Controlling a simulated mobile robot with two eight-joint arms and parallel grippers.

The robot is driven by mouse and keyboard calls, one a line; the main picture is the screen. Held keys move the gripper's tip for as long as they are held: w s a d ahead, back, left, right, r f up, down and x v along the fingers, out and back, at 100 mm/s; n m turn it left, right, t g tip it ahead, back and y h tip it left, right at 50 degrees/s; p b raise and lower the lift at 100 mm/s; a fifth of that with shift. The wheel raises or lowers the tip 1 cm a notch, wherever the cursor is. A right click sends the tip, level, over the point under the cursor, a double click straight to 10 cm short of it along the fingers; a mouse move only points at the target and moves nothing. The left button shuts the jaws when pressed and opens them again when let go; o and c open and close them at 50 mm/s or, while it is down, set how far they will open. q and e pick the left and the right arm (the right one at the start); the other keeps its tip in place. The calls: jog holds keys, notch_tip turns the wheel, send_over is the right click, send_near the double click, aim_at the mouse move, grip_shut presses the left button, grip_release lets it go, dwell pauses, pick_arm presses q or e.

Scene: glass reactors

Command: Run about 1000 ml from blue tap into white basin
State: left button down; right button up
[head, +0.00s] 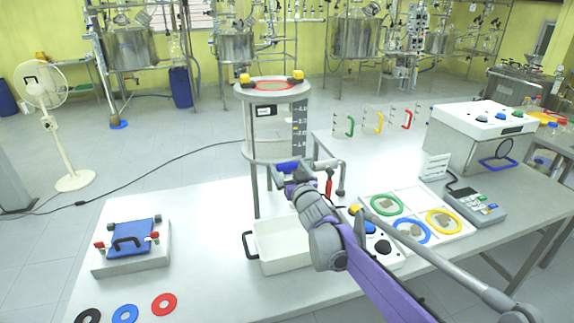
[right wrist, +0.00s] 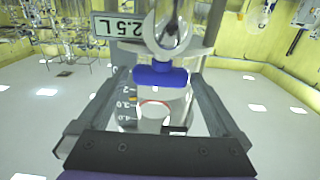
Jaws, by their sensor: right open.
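The blue tap (head: 288,166) is low on the front of a clear cylindrical vessel (head: 272,122) on legs. In the right wrist view the blue tap handle (right wrist: 160,76) lies crosswise between my fingertips, with a gap to either side. My right gripper (head: 296,178) is open around or just in front of it; contact cannot be told. The fingers also show in the right wrist view (right wrist: 158,92). The white basin (head: 268,259) stands on the table below the tap, its right part hidden by my right arm. Whether liquid flows cannot be told. My left gripper is not in view.
A red-handled tap (head: 328,186) is just right of the blue one. A white tray with colored rings (head: 443,221) and a keypad device (head: 476,206) lie to the right. A blue clamp box (head: 131,240) and loose rings (head: 164,303) lie left. Table between them is clear.

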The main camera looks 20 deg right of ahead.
jog(key=shift+w, duration=0.85)
jog(key=shift+a, duration=0.1)
jog(key=shift+c, duration=0.3)
